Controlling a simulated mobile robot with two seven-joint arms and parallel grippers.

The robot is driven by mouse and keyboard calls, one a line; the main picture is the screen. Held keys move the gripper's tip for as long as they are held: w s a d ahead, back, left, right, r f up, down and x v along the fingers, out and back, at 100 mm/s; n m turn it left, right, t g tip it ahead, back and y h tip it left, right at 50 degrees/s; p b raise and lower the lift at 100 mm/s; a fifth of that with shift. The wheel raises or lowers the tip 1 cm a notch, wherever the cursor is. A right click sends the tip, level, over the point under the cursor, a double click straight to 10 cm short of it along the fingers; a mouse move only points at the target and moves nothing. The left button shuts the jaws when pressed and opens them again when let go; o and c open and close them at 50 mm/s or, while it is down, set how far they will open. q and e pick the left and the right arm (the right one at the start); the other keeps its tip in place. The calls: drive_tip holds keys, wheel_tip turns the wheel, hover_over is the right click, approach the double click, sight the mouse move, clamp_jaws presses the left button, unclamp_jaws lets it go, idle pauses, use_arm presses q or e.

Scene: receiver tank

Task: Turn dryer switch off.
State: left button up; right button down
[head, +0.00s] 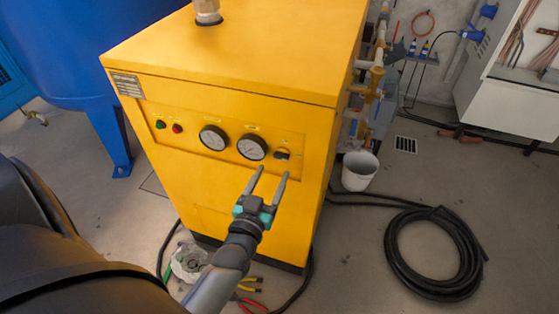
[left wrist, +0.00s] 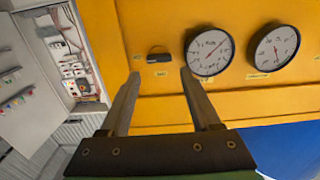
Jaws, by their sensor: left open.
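The yellow dryer (head: 220,85) stands in the middle of the head view. Its dark switch (head: 282,154) is at the right end of the front panel, right of two round gauges. My left gripper (head: 269,170) is open, with its fingertips just below the switch in the picture. In the left wrist view the switch (left wrist: 158,55) lies beyond and between the open fingertips of my left gripper (left wrist: 160,75). The fingers look apart from it, with nothing between them. My right gripper is not in view.
A green and a red button (head: 177,128) sit left of the gauges (head: 213,138). A blue tank (head: 75,50) stands left. A white bucket (head: 360,171) and coiled black hose (head: 436,252) are on the floor at right. Tools (head: 250,290) lie at the dryer's foot.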

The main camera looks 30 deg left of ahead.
sight(280, 158)
use_arm(q)
drive_tip(key=x, duration=0.4)
drive_tip(key=shift+w+b, duration=0.15)
drive_tip(key=shift+b, duration=0.2)
drive_tip(key=shift+x, duration=0.95)
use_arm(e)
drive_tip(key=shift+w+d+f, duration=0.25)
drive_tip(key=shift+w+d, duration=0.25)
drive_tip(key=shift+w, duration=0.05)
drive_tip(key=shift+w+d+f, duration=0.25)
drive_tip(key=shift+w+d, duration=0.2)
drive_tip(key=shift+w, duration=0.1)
use_arm(q)
clamp_jaws()
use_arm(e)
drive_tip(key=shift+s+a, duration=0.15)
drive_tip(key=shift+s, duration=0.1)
